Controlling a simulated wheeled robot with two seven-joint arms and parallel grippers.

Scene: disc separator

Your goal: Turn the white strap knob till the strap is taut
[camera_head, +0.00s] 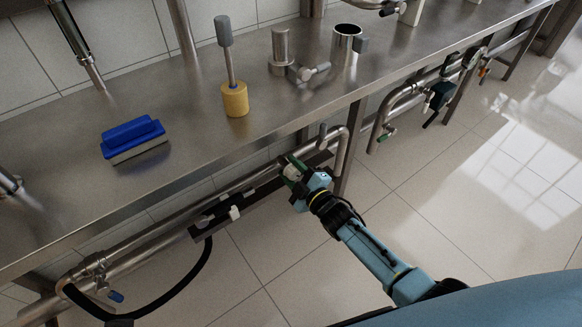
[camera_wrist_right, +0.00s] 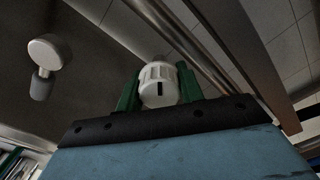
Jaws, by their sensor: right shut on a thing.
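My right gripper (camera_head: 289,167) reaches in under the front edge of the steel bench, at the pipework. In the right wrist view its two green fingers (camera_wrist_right: 159,88) are shut on a ribbed white knob (camera_wrist_right: 157,86) with a dark slot in its face, one finger on each side. In the head view the gripper mostly hides this knob. A dark strip (camera_head: 262,195) runs along the pipe to the left of the gripper; I cannot tell whether it is the strap or how taut it is. My left gripper is not in view.
A second white knob (camera_head: 234,212) sits left of the gripper. The tiled floor is clear.

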